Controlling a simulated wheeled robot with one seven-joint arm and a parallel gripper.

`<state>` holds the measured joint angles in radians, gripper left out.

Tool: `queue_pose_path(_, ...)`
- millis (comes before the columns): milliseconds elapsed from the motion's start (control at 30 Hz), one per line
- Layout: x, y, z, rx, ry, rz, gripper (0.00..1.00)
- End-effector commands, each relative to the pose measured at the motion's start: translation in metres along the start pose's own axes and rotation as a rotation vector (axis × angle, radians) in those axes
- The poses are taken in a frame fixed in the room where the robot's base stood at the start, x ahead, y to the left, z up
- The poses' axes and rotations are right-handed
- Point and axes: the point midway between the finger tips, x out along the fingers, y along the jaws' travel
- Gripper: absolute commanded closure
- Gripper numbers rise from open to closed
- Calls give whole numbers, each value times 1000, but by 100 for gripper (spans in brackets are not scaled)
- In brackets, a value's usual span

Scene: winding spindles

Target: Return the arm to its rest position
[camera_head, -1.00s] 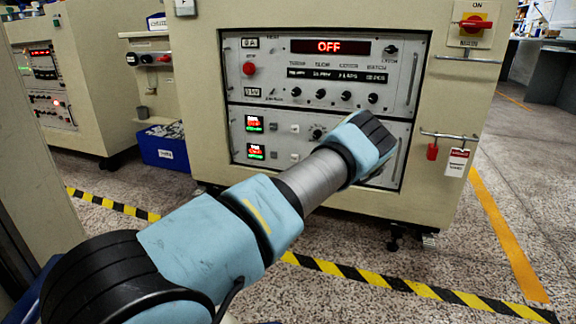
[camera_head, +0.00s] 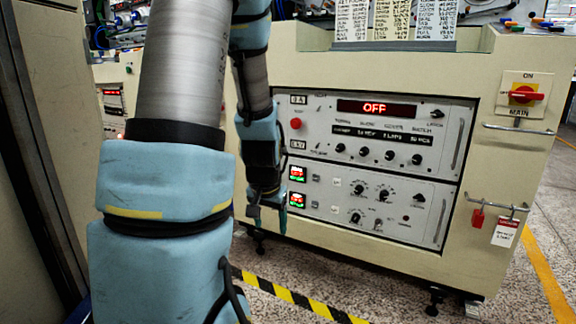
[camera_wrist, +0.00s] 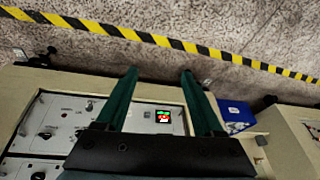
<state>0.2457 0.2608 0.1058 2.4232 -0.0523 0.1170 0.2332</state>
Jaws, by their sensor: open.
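My arm rises on the left of the head view and folds over, so its far part hangs down in front of the cabinet's left side. My gripper (camera_head: 268,214) points down at the left edge of the lower control panel (camera_head: 365,205). In the wrist view my gripper (camera_wrist: 160,74) shows two green fingers set well apart, with nothing between the tips. The gripper is open and empty. The beige cabinet (camera_head: 480,240) shows a red OFF display (camera_head: 375,107) on its upper panel.
A red-and-yellow main switch (camera_head: 525,95) and a red padlock with a tag (camera_head: 506,232) are on the cabinet's right. Striped floor tape (camera_head: 290,295) runs in front. A blue bin (camera_wrist: 235,112) shows in the wrist view. Bare floor lies beyond the tape.

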Motion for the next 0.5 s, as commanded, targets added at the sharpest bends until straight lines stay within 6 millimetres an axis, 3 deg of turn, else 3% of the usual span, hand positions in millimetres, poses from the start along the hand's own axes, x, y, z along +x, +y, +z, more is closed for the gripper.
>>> queue_pose_path(33, -19, 0, 12, -41, -26, 11, 31)
queue_pose_path(100, -37, 2, 30, -93, -71, 24, 31)
queue_pose_path(333, -88, 6, 88, -238, -203, 30, 31)
queue_pose_path(500, -121, 4, 74, -234, -204, 32, 31)
